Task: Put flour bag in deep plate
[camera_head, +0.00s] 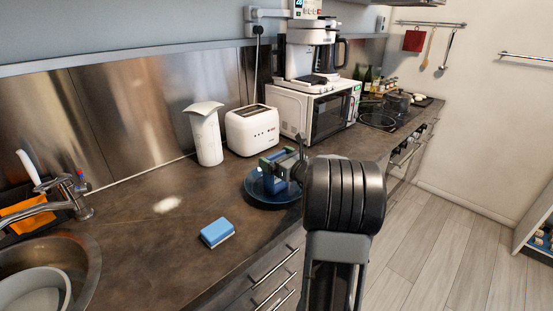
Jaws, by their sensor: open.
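The dark blue deep plate (262,198) stands on the counter near its front edge, right of the sponge. A small blue and green packet (269,172), which looks like the flour bag, appears to be in the plate. My gripper (284,169) is open and close over the plate at the packet's right side. It partly hides the packet and the plate's right side. I cannot tell whether a finger touches the packet.
A blue sponge (217,233) lies left of the plate. A white toaster (252,130), a tall white container (205,134) and a microwave (314,110) with a coffee maker (312,51) stand behind. A sink (82,262) is at left. The counter between sink and sponge is mostly clear.

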